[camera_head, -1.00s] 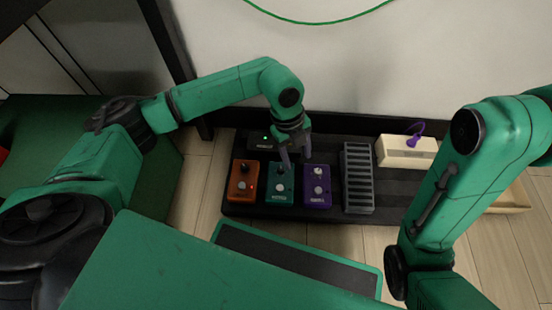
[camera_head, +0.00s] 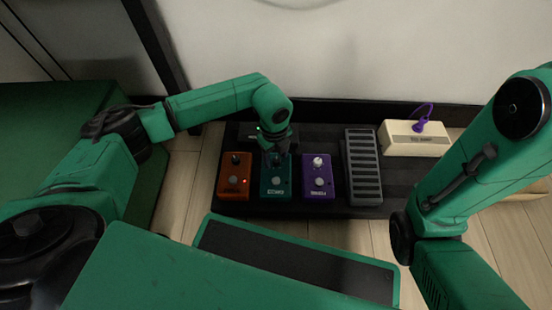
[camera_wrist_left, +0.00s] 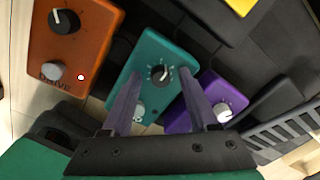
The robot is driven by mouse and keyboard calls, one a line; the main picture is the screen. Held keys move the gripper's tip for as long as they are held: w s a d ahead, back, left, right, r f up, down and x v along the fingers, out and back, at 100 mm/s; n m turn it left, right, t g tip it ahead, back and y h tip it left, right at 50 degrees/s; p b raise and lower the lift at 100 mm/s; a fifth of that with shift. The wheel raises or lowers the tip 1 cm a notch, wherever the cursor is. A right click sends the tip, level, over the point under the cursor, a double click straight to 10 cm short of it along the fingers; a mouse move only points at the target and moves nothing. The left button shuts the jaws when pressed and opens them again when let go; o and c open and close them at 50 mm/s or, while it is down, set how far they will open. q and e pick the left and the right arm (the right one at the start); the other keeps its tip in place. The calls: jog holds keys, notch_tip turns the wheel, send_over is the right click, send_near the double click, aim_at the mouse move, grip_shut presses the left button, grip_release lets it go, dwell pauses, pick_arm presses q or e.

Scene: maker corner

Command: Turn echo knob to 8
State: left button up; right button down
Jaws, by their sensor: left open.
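The teal pedal (camera_head: 275,188) stands on the dark pedalboard between an orange and a purple pedal; I take it for the echo pedal, but its label is too small to read surely. In the left wrist view its black knob (camera_wrist_left: 160,74) has a white pointer line, pointing roughly toward the top of the picture; I cannot read a scale. My left gripper (camera_head: 277,155) is above the far end of this pedal and hides the knob in the head view. In the wrist view its two fingers (camera_wrist_left: 160,85) are open, on either side of the knob. My right gripper is out of view.
The orange pedal (camera_head: 234,182) and purple pedal (camera_head: 318,183) stand close on each side. A ridged grey treadle pedal (camera_head: 362,168) and a cream box (camera_head: 413,140) with a purple cable lie to the right. A wall rises behind the pedalboard (camera_head: 400,185).

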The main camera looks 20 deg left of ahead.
pick_arm(q)
jog(key=shift+r, duration=0.1)
grip_shut()
